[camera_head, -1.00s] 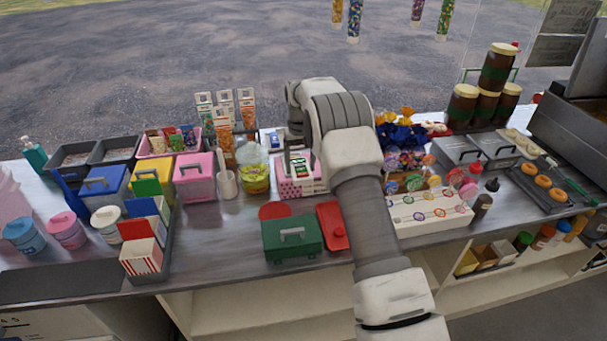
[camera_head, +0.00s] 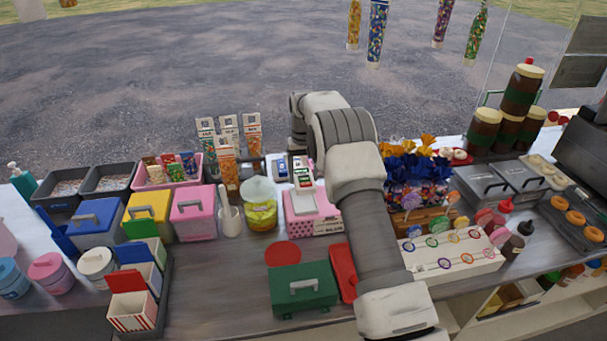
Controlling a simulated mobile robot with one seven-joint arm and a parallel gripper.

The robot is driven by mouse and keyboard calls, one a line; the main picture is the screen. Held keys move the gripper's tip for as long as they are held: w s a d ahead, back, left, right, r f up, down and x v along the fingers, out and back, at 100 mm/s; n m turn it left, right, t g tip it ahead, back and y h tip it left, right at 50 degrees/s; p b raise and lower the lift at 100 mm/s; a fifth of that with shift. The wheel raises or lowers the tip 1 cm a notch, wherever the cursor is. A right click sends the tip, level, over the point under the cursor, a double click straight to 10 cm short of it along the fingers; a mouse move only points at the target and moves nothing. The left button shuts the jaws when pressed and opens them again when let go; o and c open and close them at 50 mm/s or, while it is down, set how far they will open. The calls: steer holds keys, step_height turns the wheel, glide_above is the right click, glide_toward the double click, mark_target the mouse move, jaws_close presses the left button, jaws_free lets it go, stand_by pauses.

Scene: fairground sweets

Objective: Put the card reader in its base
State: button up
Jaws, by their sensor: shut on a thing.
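The card reader (camera_head: 302,178) is a small pale device with green and red keys. It shows just left of my arm, over or at the back of a pink box with dots (camera_head: 322,226). My gripper (camera_head: 298,158) is at the reader's upper end, shut on it. My arm hides much of the gripper, and the fingertips are hard to make out. A small dark and blue item (camera_head: 280,168) stands just left of the reader. I cannot tell whether it is the base. I cannot tell whether the reader touches anything below it.
A jar with a yellow lower part (camera_head: 260,212) and a pink lidded box (camera_head: 193,214) stand to the left. Tall ticket-like packs (camera_head: 228,145) stand behind. A green box (camera_head: 303,290) and a red case (camera_head: 343,272) are in front. A lollipop stand (camera_head: 455,256) is to the right.

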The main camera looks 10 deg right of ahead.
steer(key=shift+f+b, duration=1.45)
steer(key=shift+f, duration=1.2)
steer(key=shift+f, duration=0.3)
steer(key=shift+f+b, duration=0.35)
steer(key=shift+b, duration=0.15)
steer(key=o, duration=1.5)
steer(key=shift+c, duration=0.2)
step_height(320, 180, up, 9)
steer(key=p, duration=0.5)
